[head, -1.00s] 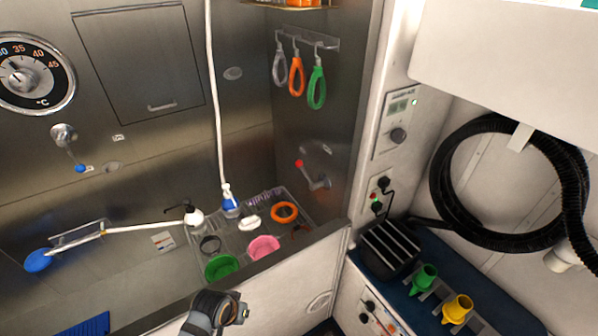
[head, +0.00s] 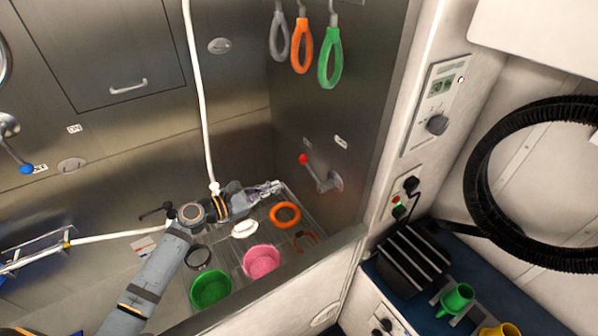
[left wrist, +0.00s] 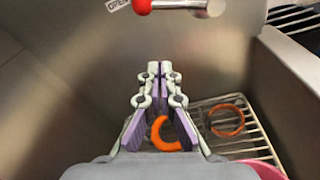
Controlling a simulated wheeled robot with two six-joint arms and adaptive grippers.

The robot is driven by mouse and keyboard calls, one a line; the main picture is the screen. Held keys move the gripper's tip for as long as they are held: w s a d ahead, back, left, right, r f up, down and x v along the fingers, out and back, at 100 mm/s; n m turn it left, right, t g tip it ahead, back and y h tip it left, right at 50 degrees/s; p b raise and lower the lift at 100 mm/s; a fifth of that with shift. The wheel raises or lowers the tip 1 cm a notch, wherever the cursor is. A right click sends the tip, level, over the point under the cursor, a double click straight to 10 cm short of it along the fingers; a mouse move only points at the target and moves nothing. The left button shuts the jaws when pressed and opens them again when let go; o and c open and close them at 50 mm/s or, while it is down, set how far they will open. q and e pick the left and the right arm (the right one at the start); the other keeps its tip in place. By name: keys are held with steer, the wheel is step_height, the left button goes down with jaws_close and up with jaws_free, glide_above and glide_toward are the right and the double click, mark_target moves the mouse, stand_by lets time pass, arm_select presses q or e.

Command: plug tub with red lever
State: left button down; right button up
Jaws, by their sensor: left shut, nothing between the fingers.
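The red lever has a red ball knob (head: 304,159) and a metal arm on a round base (head: 335,181), on the right steel wall of the tub (head: 330,110). Its red knob (left wrist: 143,6) shows at the top of the left wrist view, beside a label reading OPEN. My left gripper (head: 275,187) is shut and empty, below and left of the knob, apart from it. Its closed fingertips (left wrist: 153,68) point toward the wall under the lever. No drain plug can be made out. My right gripper is not in view.
A rack on the tub floor holds an orange ring (head: 285,214), a pink bowl (head: 262,260), a green bowl (head: 211,289) and a white oval piece (head: 244,229). A white hose (head: 199,90) hangs behind my gripper. Grooming loops (head: 330,60) hang above the lever.

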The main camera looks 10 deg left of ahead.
arm_select(q)
steer(key=b+x, duration=0.3)
steer(key=x, duration=0.7)
steer(key=shift+s+f, duration=0.1)
steer(key=shift+f, duration=0.1)
steer(key=shift+m, duration=0.3)
steer(key=r+p, duration=0.1)
steer(key=s+r+p, duration=0.1)
steer(key=r, duration=0.1)
steer(key=r+p, duration=0.1)
steer(key=shift+s+d+r+p, duration=0.2)
steer(key=shift+s+p, duration=0.1)
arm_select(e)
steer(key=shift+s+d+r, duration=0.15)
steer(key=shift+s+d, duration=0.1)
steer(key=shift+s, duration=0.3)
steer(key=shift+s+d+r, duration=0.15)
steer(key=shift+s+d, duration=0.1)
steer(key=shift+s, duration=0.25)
